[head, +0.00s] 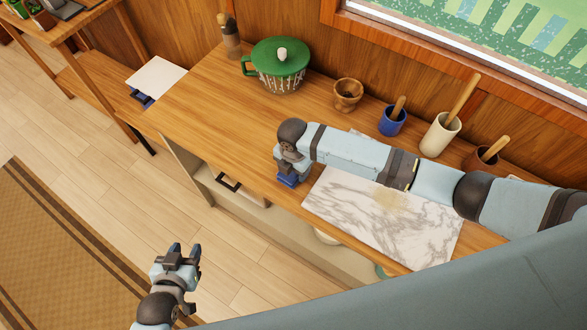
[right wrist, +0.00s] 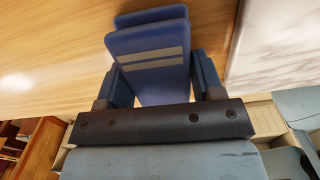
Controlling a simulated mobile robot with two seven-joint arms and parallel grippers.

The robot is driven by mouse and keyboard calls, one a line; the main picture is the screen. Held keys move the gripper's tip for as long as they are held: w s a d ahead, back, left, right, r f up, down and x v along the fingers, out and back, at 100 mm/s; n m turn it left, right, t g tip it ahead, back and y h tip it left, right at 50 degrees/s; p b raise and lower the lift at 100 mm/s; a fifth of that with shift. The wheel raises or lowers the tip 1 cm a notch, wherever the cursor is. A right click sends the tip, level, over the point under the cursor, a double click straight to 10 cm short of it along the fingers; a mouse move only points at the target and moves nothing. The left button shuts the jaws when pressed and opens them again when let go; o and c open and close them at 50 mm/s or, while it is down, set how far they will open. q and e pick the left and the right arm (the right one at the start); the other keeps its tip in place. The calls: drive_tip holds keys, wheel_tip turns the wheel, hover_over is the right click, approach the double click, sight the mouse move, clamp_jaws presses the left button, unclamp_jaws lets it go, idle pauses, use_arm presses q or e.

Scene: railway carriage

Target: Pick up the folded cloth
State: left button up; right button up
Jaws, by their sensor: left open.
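The folded cloth (right wrist: 150,55) is blue with pale stripes and shows in the right wrist view. It sits between the two fingers of my right gripper (right wrist: 163,82), which meet it on both sides. In the head view my right gripper (head: 290,178) hangs at the counter's front edge, left of the marble slab; the cloth there is hard to tell from the blue fingers. My left gripper (head: 184,250) is open and empty, low over the floor in front of the counter.
The wooden counter (head: 215,120) carries a marble slab (head: 365,215), a green-lidded pot (head: 280,75), a wooden mortar (head: 347,94), a blue cup (head: 392,121) and a cream utensil holder (head: 440,134). The counter's middle left is clear.

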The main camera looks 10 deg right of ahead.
drive_tip(key=shift+c, duration=0.3)
wheel_tip(320, 180, up, 20)
drive_tip(key=b, duration=0.2)
idle(0.3)
